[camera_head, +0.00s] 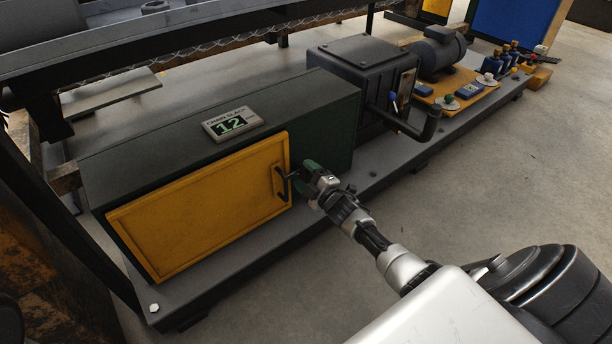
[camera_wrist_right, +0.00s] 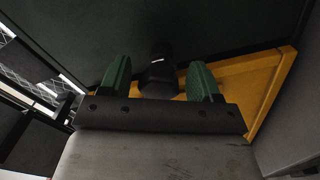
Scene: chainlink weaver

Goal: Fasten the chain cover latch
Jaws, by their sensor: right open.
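The yellow chain cover (camera_head: 200,215) sits flat against the front of a dark green housing and looks closed. A black handle (camera_head: 278,183) is near its right edge. A small dark latch lever (camera_head: 291,175) sits beside it at that edge, partly hidden by my right gripper (camera_head: 310,172). In the right wrist view, the green fingers of this gripper (camera_wrist_right: 160,80) are open. A black knob (camera_wrist_right: 159,76) shows between them, with gaps on both sides. The yellow cover (camera_wrist_right: 255,80) is behind the right finger. My left gripper is not in view.
A display reading 12 (camera_head: 232,123) lies on top of the housing. A dark gearbox (camera_head: 365,65) with a crank (camera_head: 425,125) stands to the right, then a motor (camera_head: 438,52). The grey base plate (camera_head: 375,185) edges the clear concrete floor (camera_head: 500,180).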

